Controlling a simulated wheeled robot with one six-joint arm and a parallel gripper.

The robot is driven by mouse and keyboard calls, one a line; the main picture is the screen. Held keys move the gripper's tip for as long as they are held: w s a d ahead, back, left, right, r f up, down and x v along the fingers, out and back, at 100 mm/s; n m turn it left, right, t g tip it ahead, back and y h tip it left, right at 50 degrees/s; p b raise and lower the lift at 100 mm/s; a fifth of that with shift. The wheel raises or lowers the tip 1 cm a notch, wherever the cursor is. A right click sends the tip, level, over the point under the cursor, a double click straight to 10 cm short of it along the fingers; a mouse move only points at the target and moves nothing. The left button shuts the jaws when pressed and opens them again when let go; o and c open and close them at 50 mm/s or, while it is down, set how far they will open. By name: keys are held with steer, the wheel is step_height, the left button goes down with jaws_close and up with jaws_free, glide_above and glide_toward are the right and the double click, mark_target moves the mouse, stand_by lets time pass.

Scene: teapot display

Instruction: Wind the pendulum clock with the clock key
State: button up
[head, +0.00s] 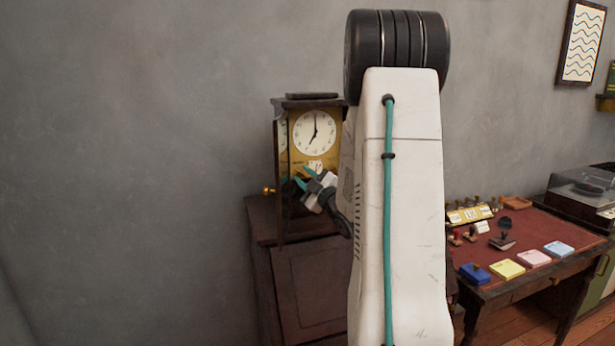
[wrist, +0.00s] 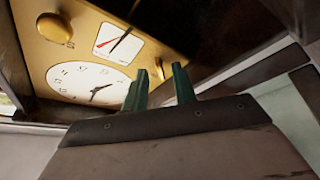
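The pendulum clock (head: 315,132) stands upright in a dark wooden case with a gold front, and its white dial reads about seven. The dial (wrist: 88,82) also shows in the wrist view, with a small white gauge (wrist: 118,43) and a round gold piece (wrist: 55,27). My gripper (head: 303,177) is in front of the clock's lower part. Its two teal fingers (wrist: 160,75) stand apart close to the gold front, with a small gold bit visible between or behind them. I cannot tell whether it is part of the clock. No clock key can be clearly made out.
The clock rests on a dark wooden cabinet (head: 310,290). A small gold knob (head: 268,190) sticks out at the clock's left. My white arm hides the clock's right side. At right, a red-topped desk (head: 515,240) holds stamps and coloured pads, with a record player (head: 583,190) behind.

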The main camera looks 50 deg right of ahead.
jaws_close()
steer(key=shift+m+h, duration=0.4)
steer(key=shift+m, duration=0.5)
steer(key=shift+r, duration=0.1)
steer(key=shift+o, duration=0.4)
jaws_free()
steer(key=v, duration=0.7)
steer(key=shift+s, duration=0.35)
